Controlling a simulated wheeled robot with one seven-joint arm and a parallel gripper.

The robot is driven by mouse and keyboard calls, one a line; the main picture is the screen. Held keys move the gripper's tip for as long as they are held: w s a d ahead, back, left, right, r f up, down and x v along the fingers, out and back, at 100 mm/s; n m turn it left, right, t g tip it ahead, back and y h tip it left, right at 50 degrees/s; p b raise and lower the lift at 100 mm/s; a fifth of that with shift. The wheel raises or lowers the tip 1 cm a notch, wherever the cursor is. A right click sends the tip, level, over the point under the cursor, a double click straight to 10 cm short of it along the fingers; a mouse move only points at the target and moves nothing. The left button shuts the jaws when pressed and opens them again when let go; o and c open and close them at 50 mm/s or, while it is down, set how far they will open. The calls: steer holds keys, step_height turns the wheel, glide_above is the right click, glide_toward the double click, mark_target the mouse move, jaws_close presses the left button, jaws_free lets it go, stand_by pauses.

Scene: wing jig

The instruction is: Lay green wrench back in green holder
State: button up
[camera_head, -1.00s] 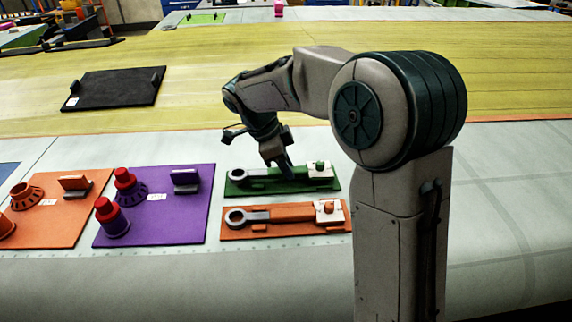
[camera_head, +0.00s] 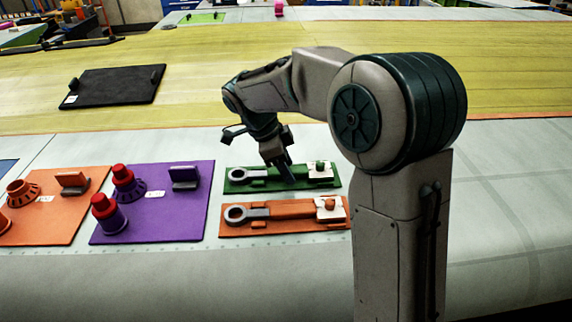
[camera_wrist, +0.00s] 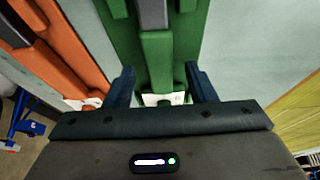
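The green holder (camera_head: 332,184) is a flat green board, and it also shows in the wrist view (camera_wrist: 205,35). The green wrench (camera_head: 237,174) lies along it, its grey ring end to the left and its green handle (camera_wrist: 158,50) to the right. My gripper (camera_head: 287,178) is down over the handle. In the wrist view, the two dark blue fingers of my gripper (camera_wrist: 160,72) stand apart on either side of the handle, with a gap visible at each side. The head view does not show the fingertips clearly.
An orange holder (camera_head: 285,228) with a similar wrench (camera_head: 236,215) lies just in front. A purple board (camera_head: 190,225) with red-topped parts and an orange board (camera_head: 60,225) are to the left. A black board (camera_head: 115,88) lies farther back. The surface right of my arm is clear.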

steer(key=v, duration=1.3)
steer(key=shift+a+r+b, duration=0.15)
steer(key=shift+r+b, duration=0.2)
steer(key=shift+b, duration=0.1)
steer(key=s+d+f+n+y, duration=0.1)
steer(key=s+d+f+n, duration=0.1)
steer(key=s+d+n, duration=0.2)
steer(key=s+d+f+n+t+y, duration=0.1)
steer(key=s+d+f+n, duration=0.2)
steer(key=s+d+n, duration=0.2)
steer(key=s+d+f+n+t+y, duration=0.1)
steer(key=s+d+f+n, duration=0.1)
steer(key=s+d+n, duration=0.2)
steer(key=shift+s+d+f+n+y, duration=0.1)
steer(key=shift+s+n, duration=0.05)
steer(key=shift+s, duration=0.4)
steer(key=shift+s+d+n+y, duration=0.1)
steer(key=shift+s+d+n, duration=0.1)
steer(key=shift+s, duration=0.35)
steer(key=shift+s+d+f+n+y, duration=0.1)
steer(key=shift+s+n, duration=0.05)
steer(key=shift+s, duration=0.4)
steer(key=s+f+n, duration=0.1)
steer(key=s, duration=0.1)
steer(key=s+d+f+n, duration=0.1)
steer(key=s+f, duration=0.1)
steer(key=s+d+f+n+t+y, duration=0.1)
steer(key=f+n, duration=0.1)
steer(key=shift+s, duration=0.4)
